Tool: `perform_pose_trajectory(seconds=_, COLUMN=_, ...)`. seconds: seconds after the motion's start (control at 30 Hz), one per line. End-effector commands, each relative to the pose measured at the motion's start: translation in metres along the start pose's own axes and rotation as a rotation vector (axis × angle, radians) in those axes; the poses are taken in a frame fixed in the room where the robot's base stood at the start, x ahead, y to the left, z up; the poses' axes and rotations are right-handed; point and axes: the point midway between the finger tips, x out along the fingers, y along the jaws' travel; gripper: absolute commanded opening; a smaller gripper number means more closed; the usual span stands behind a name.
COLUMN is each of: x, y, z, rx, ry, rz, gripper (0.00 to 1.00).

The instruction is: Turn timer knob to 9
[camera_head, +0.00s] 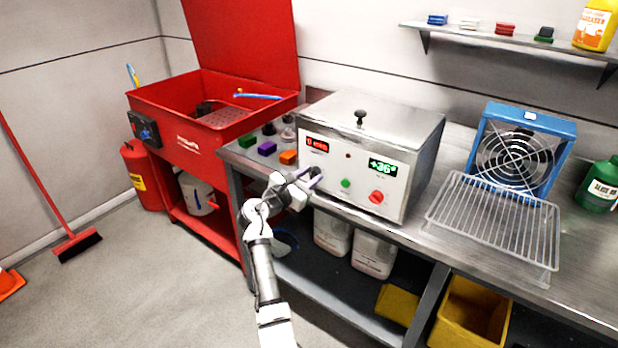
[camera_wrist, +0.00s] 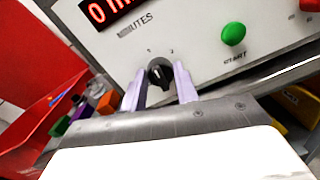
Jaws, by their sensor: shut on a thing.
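The black timer knob (camera_wrist: 158,73) sits on the front panel of a grey metal box, the ultrasonic-style unit (camera_head: 360,108), below a red display (camera_head: 317,144) that reads 0 min. My gripper (camera_head: 315,176) reaches the panel's left part in the head view. In the wrist view, the pale fingers of my gripper (camera_wrist: 160,72) are on both sides of the knob and shut on it. A light mark shows on the knob's face, but I cannot tell which number it points to. The knob is mostly hidden by my gripper in the head view.
A green start button (camera_head: 346,183) and a red knob (camera_head: 376,197) sit to the right on the same panel. Small coloured blocks, such as the orange block (camera_head: 288,157), stand left of the box. A wire rack (camera_head: 495,222) lies right on the bench.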

Motion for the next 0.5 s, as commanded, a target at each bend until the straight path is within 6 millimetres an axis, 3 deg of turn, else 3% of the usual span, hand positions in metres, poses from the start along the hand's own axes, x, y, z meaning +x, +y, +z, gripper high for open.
perform_pose_trajectory(seconds=0.5, x=-0.0002, y=-0.0012, z=-0.0019, rx=0.420, ry=0.026, rz=-0.006, gripper=0.07)
